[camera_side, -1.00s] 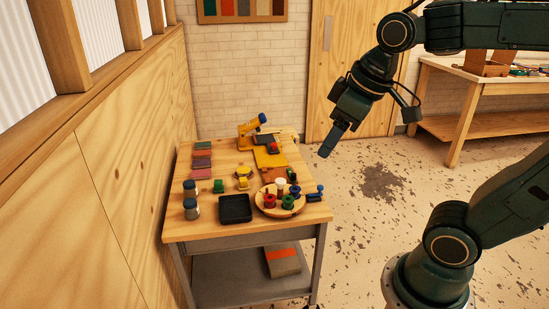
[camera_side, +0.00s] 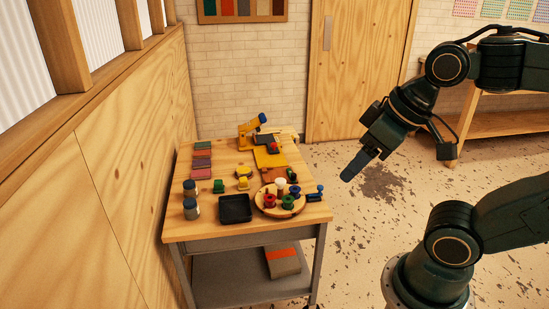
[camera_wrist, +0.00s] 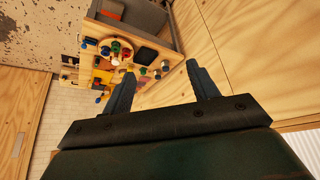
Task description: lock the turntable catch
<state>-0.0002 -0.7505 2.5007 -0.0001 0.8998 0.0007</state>
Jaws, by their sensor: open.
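A round wooden turntable (camera_side: 264,207) sits near the front right corner of the wooden table, with several coloured foil rolls standing on it, among them a red roll (camera_side: 269,201) and a white-topped one. A small blue piece (camera_side: 316,192), perhaps the catch, stands beside its right edge; its setting is too small to tell. The turntable (camera_wrist: 104,48) also shows in the wrist view. My gripper (camera_side: 350,174) is in the air to the right of the table, clear of everything. In the wrist view my gripper (camera_wrist: 160,75) has its fingers apart with nothing between them.
A black tray (camera_side: 235,208) lies left of the turntable, with two jars (camera_side: 190,208) at the table's left edge. A yellow press (camera_side: 250,134) stands at the back. A wooden wall borders the table's left side.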

